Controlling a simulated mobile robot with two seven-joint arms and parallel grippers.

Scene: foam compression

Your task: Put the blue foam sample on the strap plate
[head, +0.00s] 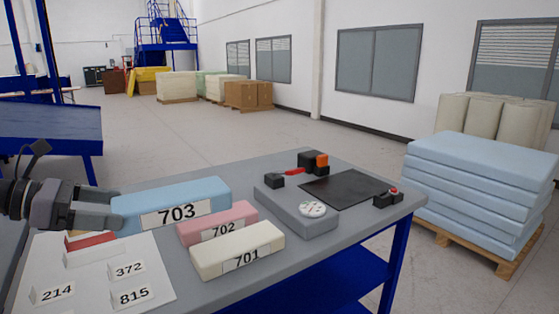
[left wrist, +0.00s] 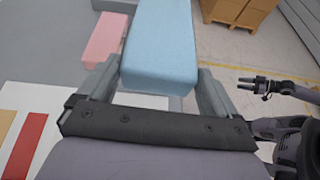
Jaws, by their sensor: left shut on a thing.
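The blue foam sample (head: 178,199), labelled 703, is a long block at the left of the table in the head view. My left gripper (head: 118,207) is shut on its left end. In the left wrist view the blue block (left wrist: 160,50) lies between the two fingers. I cannot tell whether its underside touches the table. A flat dark plate (head: 345,188), which looks like the strap plate, lies bare at the table's right beside a grey unit with a dial (head: 312,210). My right gripper (left wrist: 250,84) shows small in the left wrist view, apparently open and empty.
The pink block 702 (head: 216,224) and cream block 701 (head: 238,250) lie just right of the blue one. A white sheet with number cards (head: 95,285) is at front left.

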